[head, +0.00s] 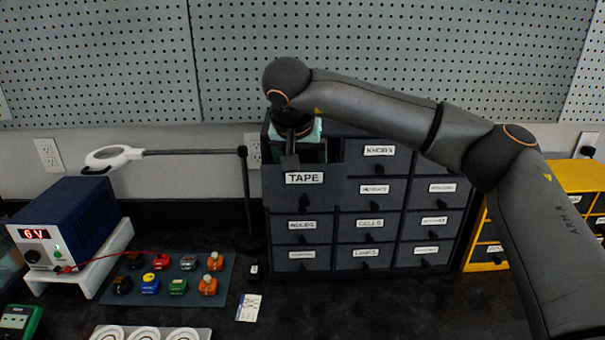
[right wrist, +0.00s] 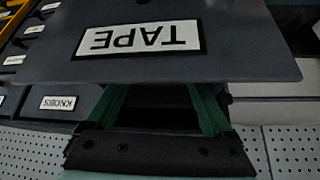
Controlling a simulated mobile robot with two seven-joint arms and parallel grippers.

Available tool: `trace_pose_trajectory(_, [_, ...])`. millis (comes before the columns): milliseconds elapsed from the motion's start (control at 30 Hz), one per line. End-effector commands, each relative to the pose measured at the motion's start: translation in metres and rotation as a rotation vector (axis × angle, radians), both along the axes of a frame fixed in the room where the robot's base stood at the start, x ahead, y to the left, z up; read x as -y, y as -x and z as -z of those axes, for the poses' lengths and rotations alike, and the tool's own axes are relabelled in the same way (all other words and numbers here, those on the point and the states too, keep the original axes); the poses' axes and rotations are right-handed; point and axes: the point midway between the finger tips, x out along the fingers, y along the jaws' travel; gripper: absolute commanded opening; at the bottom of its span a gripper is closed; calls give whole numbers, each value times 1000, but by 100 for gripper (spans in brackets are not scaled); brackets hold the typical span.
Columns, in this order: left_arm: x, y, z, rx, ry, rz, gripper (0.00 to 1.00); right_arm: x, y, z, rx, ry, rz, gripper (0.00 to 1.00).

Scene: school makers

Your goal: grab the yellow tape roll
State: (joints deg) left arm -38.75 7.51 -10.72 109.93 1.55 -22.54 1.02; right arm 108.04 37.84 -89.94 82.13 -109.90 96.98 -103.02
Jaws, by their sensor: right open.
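The drawer labelled TAPE (head: 304,180) at the top left of the dark cabinet is pulled out, with an open top. Its front panel (right wrist: 165,65) fills the upper part of the right wrist view, with the label upside down. My right gripper (head: 290,158) points down at this drawer. In the right wrist view, the right gripper's two green fingers (right wrist: 158,104) stand apart, their tips hidden behind the drawer front. The drawer's inside between them is dark. I see no yellow tape roll in either view. My left gripper is not in view.
The dark cabinet (head: 376,223) has several other labelled drawers, all closed. A blue power supply (head: 68,225) and a mat (head: 215,265) with small coloured parts lie further left. A yellow cabinet (head: 484,255) stands right.

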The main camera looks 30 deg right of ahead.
Motion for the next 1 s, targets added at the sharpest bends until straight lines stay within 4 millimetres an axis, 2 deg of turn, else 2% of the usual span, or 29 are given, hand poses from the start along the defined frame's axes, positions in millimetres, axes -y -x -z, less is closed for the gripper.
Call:
trace_pose_trajectory(100, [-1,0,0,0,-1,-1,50,3,-4,8,-1,-1,0,86])
trace_pose_trajectory(333, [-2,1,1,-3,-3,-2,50,3,-4,8,1,-1,-1,85])
trace_pose_trajectory(1000, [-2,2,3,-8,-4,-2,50,3,-4,8,1,-1,-1,10])
